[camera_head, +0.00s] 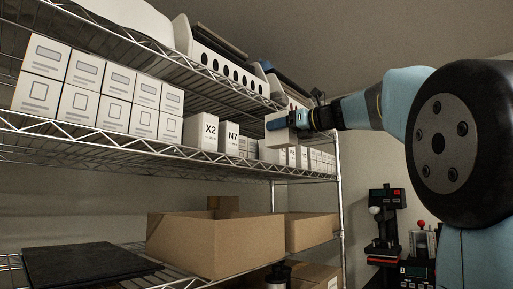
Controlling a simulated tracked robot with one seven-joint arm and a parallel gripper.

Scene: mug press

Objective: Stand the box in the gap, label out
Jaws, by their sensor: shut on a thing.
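My gripper (279,125) is at the front of the middle wire shelf, right of centre. It is shut on a small white box (278,138), held at the front of the row of boxes. A blue finger lies across the box's upper part. I cannot make out a label on the held box. White boxes marked X2 (201,132) and N7 (229,138) stand upright to its left, with their print facing out. More small white boxes stand behind and to the right. The gap is not clearly visible; the held box and gripper cover part of the row.
Stacked white cartons (98,93) fill the shelf's left side. The upper shelf holds white units with dark holes (220,58). Below are an open cardboard box (215,244) and a black flat slab (85,264). A shelf post (339,190) stands at right, with machines (384,222) beyond.

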